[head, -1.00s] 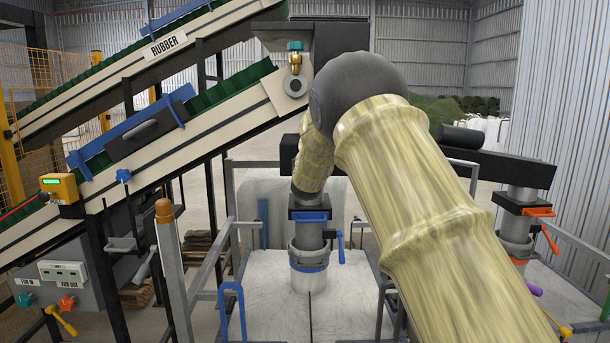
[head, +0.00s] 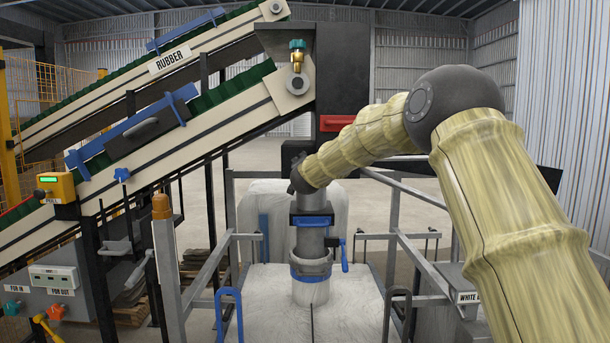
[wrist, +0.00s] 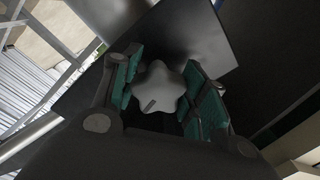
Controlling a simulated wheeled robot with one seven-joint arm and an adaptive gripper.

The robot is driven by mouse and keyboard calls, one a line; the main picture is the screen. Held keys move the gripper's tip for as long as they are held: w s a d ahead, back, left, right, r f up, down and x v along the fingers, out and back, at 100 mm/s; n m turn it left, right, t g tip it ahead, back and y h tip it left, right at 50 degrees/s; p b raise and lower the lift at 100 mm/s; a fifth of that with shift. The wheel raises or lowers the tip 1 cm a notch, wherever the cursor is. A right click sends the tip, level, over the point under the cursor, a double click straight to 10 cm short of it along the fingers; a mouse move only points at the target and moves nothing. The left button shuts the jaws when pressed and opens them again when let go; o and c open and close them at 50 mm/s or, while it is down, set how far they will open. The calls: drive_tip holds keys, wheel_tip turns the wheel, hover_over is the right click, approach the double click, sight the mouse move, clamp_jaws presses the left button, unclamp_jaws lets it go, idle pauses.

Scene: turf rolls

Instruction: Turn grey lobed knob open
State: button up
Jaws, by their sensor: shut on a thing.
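The grey lobed knob (wrist: 158,88) shows in the wrist view, star-shaped, with a short dark mark on its face. My gripper (wrist: 166,84) is shut on it, with a green pad on either side of the lobes. Behind the knob is a dark flat panel (wrist: 190,35). In the head view my arm reaches from the right towards the dark housing in the middle. The knob and my fingers cannot be made out there.
A blue-collared spout (head: 312,222) with a blue lever stands over a white bag (head: 340,305) below my forearm. A red handle (head: 344,123) is on the dark housing. A conveyor labelled RUBBER (head: 170,60) rises on the left. Grey rails (head: 415,262) stand around the bag.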

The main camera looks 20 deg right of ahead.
drive_tip(key=shift+m+b, duration=1.05)
drive_tip(key=shift+m, duration=0.65)
drive_tip(key=o, duration=1)
drive_tip(key=shift+o, duration=0.2)
drive_tip(key=shift+r, duration=0.1)
drive_tip(key=v, duration=1.2)
